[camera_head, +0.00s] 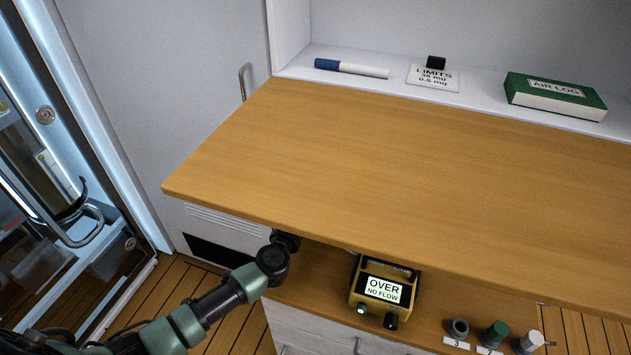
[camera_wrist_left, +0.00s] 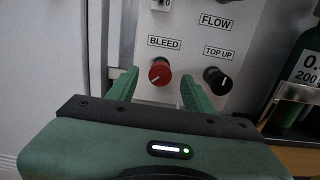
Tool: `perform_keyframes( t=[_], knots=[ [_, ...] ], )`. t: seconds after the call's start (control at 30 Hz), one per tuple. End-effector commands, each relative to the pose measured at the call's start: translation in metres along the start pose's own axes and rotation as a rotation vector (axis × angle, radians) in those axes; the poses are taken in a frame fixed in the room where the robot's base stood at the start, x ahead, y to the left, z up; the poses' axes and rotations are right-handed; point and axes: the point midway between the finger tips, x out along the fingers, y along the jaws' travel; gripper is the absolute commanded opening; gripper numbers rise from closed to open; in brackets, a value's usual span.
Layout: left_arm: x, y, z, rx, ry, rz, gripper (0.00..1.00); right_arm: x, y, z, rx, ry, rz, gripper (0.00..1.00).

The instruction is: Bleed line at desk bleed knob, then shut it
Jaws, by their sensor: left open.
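The red bleed knob (camera_wrist_left: 160,71) sits on a white panel under a BLEED label in the left wrist view, with a white pointer mark on it. My left gripper (camera_wrist_left: 158,90) is open, with its green fingers to either side of the knob in the picture. I cannot tell whether the fingertips reach the knob or stay short of it. In the head view my left arm (camera_head: 215,300) reaches under the wooden desk top, which hides the gripper and the knob. A yellow meter (camera_head: 385,288) below the desk top reads OVER, NO FLOW. My right gripper is not in view.
A black TOP UP knob (camera_wrist_left: 217,80) is right of the bleed knob, below a FLOW label (camera_wrist_left: 216,22). A dark green cylinder (camera_wrist_left: 298,85) stands farther right. The desk top (camera_head: 400,180) is clear and overhangs the lower shelf, where several round fittings (camera_head: 494,333) stand.

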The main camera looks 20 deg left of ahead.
Motion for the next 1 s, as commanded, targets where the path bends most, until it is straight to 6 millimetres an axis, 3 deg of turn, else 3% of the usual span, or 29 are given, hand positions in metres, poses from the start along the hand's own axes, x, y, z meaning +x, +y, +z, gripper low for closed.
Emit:
perform_keyframes(
  t=[0.2, 0.5, 0.57, 0.7, 1.0],
  knots=[
    [0.024, -0.001, 0.000, 0.000, 0.000, -0.001, 0.51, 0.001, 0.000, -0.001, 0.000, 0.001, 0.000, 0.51],
    [0.027, -0.001, 0.000, -0.001, 0.000, -0.002, 0.51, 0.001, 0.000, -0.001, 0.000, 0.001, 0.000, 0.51],
    [0.027, -0.001, 0.000, 0.000, 0.000, -0.002, 0.40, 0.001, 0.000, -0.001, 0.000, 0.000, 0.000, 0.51],
    [0.027, -0.001, 0.000, 0.000, 0.000, -0.002, 0.01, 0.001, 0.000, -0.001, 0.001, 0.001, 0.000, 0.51],
    [0.027, -0.001, 0.000, 0.022, 0.000, -0.002, 0.00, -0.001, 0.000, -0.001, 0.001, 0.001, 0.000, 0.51]
  ],
)
